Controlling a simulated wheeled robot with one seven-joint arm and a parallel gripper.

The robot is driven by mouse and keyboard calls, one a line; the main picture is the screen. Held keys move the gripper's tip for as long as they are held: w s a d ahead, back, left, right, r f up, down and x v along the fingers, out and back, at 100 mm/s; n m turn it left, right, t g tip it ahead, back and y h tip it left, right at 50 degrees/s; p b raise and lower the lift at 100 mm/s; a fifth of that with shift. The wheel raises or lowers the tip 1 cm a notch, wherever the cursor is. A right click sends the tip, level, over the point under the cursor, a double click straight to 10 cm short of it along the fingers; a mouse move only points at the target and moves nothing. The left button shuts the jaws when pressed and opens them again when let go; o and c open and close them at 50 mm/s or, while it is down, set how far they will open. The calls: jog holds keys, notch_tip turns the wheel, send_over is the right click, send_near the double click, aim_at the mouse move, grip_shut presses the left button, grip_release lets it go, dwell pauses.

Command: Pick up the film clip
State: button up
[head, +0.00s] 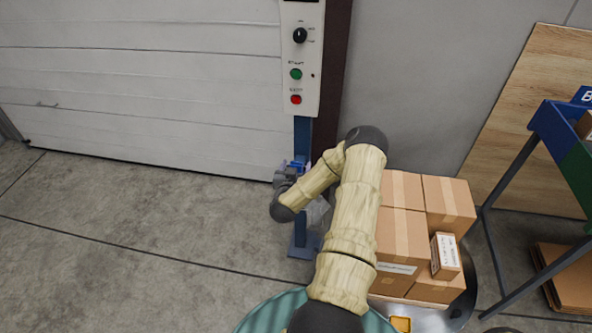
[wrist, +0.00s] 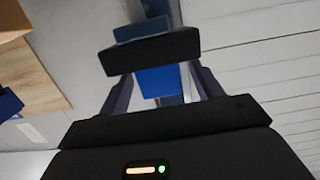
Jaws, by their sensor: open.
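A small bright blue piece, which looks like the film clip (head: 297,165), is at the blue post below the control box. In the wrist view the bright blue clip (wrist: 158,83) shows between the two dark fingers of my gripper. My gripper (head: 290,172) is at the post, with its jaws open around the clip; I cannot tell whether either finger touches it. A black block (wrist: 150,52) with a dark blue top lies across the finger ends in the wrist view; I cannot tell what it belongs to. My arm hides part of the post in the head view.
The blue post (head: 301,228) carries a control box (head: 302,60) with a knob and green and red buttons. A white shutter door (head: 140,85) is at left. Stacked cartons (head: 400,225) stand right of my arm, near a blue-green rack (head: 555,130). The left floor is clear.

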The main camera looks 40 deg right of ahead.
jog(key=shift+x, duration=1.15)
jog(key=c, duration=1.1)
